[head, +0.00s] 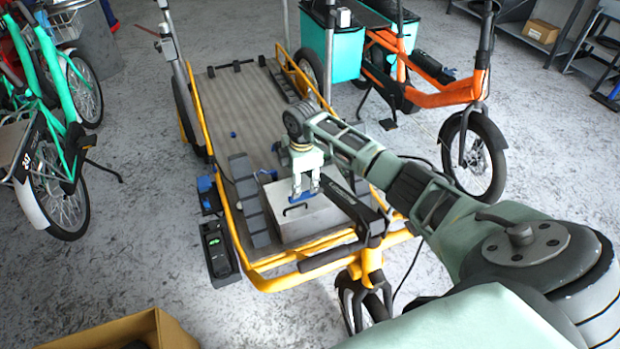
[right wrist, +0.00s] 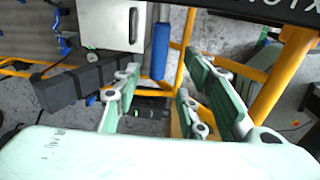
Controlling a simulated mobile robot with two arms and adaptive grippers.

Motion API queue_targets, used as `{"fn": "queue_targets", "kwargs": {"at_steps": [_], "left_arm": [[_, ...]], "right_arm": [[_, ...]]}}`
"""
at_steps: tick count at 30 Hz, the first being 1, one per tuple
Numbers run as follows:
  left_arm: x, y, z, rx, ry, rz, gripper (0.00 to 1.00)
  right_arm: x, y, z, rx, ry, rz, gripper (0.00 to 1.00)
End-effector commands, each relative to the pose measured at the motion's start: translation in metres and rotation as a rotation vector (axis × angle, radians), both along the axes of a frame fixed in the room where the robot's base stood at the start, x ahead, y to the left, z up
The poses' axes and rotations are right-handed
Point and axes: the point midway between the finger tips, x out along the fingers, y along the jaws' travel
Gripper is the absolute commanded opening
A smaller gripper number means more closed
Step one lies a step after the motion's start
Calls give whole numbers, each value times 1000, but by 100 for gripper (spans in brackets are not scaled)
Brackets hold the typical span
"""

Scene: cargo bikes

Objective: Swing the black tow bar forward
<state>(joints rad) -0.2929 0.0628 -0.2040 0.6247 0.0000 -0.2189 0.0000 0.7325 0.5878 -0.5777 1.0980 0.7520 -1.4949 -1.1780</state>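The black tow bar (head: 352,207), with white lettering, slants over the front right of the yellow-framed cargo bike (head: 288,282). Part of it crosses the upper right of the right wrist view (right wrist: 275,9). My right gripper (head: 306,190) points down to the left of the bar, above a pale box. In the right wrist view my right gripper (right wrist: 163,78) has its fingers spread wide with nothing held between them. A blue cylinder (right wrist: 162,50) lies beyond the fingertips. Whether it joins the bar is unclear. My left gripper is out of view.
The pale box (head: 298,222) with a black handle sits on the bike's grey deck (head: 245,105). An orange bike (head: 440,97) stands at the right and green bikes (head: 60,100) at the left. A cardboard box (head: 150,325) is at the lower left.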

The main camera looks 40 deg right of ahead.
Motion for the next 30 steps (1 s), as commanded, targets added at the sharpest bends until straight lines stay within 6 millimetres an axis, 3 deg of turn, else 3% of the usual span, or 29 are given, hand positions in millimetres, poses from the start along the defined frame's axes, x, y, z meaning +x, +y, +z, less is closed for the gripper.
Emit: {"fn": "queue_targets", "kwargs": {"at_steps": [3, 5, 12, 15, 24, 30], "left_arm": [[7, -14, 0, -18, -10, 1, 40], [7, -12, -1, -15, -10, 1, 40], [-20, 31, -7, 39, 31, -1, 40], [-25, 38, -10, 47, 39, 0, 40], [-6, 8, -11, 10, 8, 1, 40], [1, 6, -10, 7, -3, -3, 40]], "right_arm": [[3, -4, -3, 2, 4, 4, 39], [3, -3, -10, 2, 3, 5, 39], [7, -4, -49, 1, 3, 2, 39], [8, -4, -61, 1, 2, 2, 39], [10, -5, -75, 0, 0, 3, 39], [10, -5, -75, 0, 0, 3, 37]]}}
